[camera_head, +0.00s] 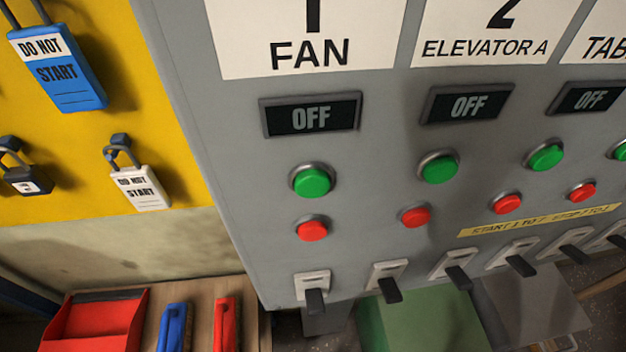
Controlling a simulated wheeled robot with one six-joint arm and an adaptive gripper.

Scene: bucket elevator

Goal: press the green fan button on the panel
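The grey panel (240,180) fills the middle and right of the head view. At its left is the column labelled "1 FAN" (300,45). Its display (311,118) reads OFF. The green fan button (312,181) sits below the display, with a red button (312,230) under it. A switch with a dark lever (315,290) is below the red button. My gripper is not in view, and nothing covers the green fan button.
The elevator A column has its own green button (439,169) and OFF display. Further columns continue right. Left is a yellow board (75,170) with padlocks. Below are a red tray (95,320), blue and red brushes, and a green surface (425,320).

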